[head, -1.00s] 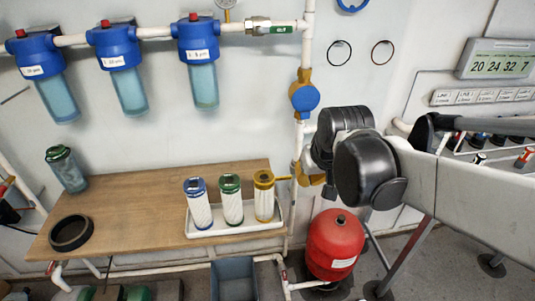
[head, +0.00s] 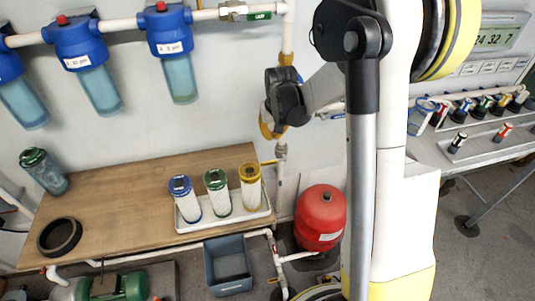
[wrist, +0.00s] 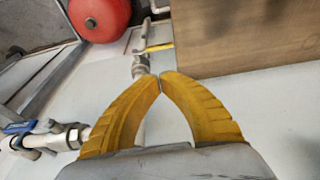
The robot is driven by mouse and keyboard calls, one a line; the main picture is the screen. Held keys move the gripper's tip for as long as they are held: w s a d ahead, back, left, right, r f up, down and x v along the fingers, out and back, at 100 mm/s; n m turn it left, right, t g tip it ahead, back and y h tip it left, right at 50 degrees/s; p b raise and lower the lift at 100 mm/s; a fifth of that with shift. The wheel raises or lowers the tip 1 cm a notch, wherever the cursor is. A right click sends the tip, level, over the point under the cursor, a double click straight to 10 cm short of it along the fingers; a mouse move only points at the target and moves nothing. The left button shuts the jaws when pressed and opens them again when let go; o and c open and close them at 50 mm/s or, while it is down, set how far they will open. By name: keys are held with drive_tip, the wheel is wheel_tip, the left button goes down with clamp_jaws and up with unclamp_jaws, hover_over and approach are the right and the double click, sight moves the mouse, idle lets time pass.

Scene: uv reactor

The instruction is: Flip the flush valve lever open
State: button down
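A small yellow lever (head: 270,162) sits on the white vertical pipe just right of the wooden board; I take it for the flush valve lever. It also shows in the wrist view (wrist: 158,47), sticking out sideways from the pipe toward the board. My gripper (head: 268,131) is in front of the pipe, a little above the lever in the head view. In the wrist view the tips of its yellow fingers (wrist: 160,78) meet with nothing visible between them. The metal pipe fitting (wrist: 140,66) appears just beyond the tips. The lever appears apart from the fingers.
A red tank (head: 320,217) stands below right of the valve. A tray (head: 225,223) with three cartridges sits on the wooden board (head: 120,205). A grey bin (head: 229,265) is below. A blue-handled valve (wrist: 30,127) is left in the wrist view. My arm blocks the centre right.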

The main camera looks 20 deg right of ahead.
sight(268, 162)
drive_tip(key=shift+f, duration=0.1)
drive_tip(key=b+x, duration=0.1)
drive_tip(key=x, duration=0.3)
drive_tip(key=b+x, duration=0.2)
drive_tip(key=x, duration=0.2)
drive_tip(key=b+x, duration=0.2)
drive_tip(key=x, duration=0.2)
drive_tip(key=shift+s+f, duration=0.3)
drive_tip(key=shift+f, duration=0.65)
drive_tip(key=shift+a+f+b, duration=0.3)
drive_tip(key=shift+f+b, duration=0.45)
drive_tip(key=shift+b, duration=0.15)
drive_tip(key=shift+a+f+b, duration=0.1)
drive_tip(key=shift+f+b, duration=0.4)
drive_tip(key=shift+f, duration=0.1)
drive_tip(key=shift+f+b, duration=0.65)
drive_tip(key=shift+f, duration=0.15)
